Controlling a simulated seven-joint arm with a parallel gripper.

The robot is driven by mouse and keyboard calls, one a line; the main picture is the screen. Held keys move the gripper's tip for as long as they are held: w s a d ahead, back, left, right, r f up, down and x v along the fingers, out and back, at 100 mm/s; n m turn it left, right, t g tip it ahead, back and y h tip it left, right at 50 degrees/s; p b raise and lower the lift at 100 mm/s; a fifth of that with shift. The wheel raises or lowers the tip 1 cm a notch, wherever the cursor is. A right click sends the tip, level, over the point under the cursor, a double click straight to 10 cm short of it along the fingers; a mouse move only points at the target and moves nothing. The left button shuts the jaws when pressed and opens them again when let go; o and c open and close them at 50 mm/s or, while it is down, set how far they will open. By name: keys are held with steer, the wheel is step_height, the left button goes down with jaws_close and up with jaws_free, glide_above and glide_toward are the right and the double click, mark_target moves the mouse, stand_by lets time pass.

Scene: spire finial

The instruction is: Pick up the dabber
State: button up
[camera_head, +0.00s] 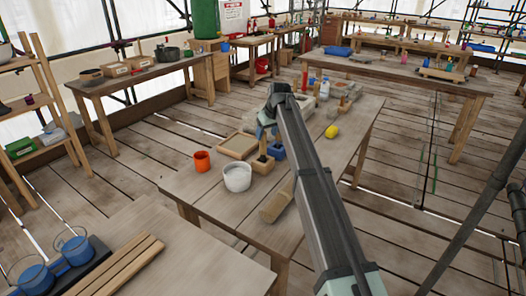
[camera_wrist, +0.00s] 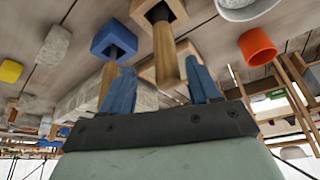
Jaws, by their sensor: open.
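Two tools with wooden handles and dark lower parts stand in holders, and I cannot tell for certain which is the dabber. In the wrist view, one handle (camera_wrist: 164,52) rises from a wooden block (camera_wrist: 178,9) and points between my fingers. The other handle (camera_wrist: 107,84) rises from a blue block (camera_wrist: 100,43), partly behind the left finger. My gripper (camera_wrist: 163,90) is open, with blue fingers apart and nothing clasped. In the head view my gripper (camera_head: 267,131) is above the wooden block (camera_head: 263,163) and the blue block (camera_head: 277,151); my arm hides part of the area.
A white pot (camera_head: 237,178) and an orange cup (camera_head: 202,161) stand left of the blocks. A shallow wooden tray (camera_head: 237,146) lies behind them. A beige block (camera_head: 275,207) lies nearer, and a yellow cylinder (camera_head: 332,131) lies to the right. The table's near left surface is clear.

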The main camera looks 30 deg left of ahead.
mark_target(263, 140)
steer(key=shift+s+x, duration=0.15)
steer(key=shift+x, duration=1.1)
steer(key=shift+s+x, duration=0.15)
steer(key=shift+x, duration=1.1)
steer(key=shift+a, duration=0.15)
steer(key=c, duration=1.1)
steer(key=shift+r, duration=0.15)
